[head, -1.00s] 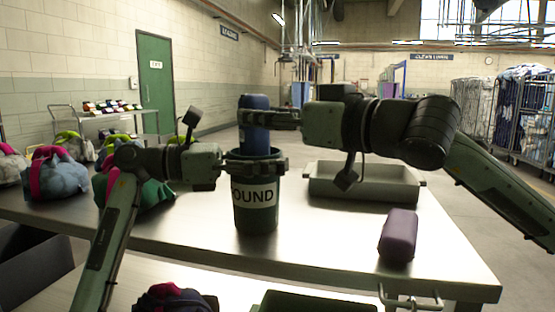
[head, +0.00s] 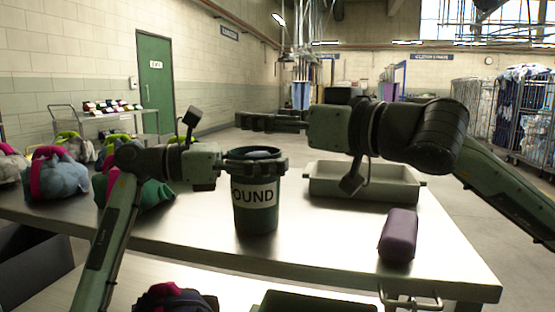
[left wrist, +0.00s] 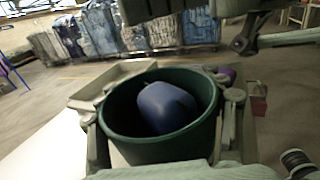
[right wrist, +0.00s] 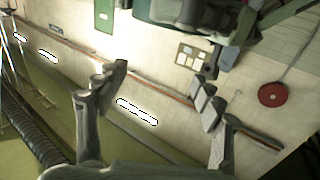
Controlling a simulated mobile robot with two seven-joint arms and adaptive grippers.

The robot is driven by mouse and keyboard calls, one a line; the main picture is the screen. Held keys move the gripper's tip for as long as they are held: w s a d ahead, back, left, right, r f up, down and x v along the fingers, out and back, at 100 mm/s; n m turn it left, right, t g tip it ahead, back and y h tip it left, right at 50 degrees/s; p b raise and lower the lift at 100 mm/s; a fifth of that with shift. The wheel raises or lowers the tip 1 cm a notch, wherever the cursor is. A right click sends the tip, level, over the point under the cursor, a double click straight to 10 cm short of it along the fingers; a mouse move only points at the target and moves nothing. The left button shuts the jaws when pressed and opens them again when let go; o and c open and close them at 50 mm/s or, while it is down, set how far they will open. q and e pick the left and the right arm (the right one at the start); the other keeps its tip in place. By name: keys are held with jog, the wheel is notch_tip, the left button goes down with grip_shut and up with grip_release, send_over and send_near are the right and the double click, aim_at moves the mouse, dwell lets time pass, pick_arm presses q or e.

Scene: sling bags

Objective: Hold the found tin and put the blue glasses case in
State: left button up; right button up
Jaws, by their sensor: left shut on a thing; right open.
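The found tin (head: 256,212) is a dark green round tin with a white label, upright on the steel table. My left gripper (head: 256,164) is shut around the tin near its rim; its fingers also flank the tin in the left wrist view (left wrist: 163,125). The blue glasses case (left wrist: 166,107) is inside the tin, and its top shows just at the rim in the head view (head: 257,154). My right gripper (head: 272,122) is above the tin, apart from it. In the right wrist view its fingers (right wrist: 165,100) are spread with nothing between them.
A purple case (head: 398,236) lies on the table at the right. A grey-green tray (head: 365,190) stands behind the tin. Colourful bags (head: 60,172) sit at the left. Table between tin and purple case is clear.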

jog(key=v, duration=1.1)
jog(key=shift+d, duration=0.1)
pick_arm(q)
jog(key=o, duration=1.4)
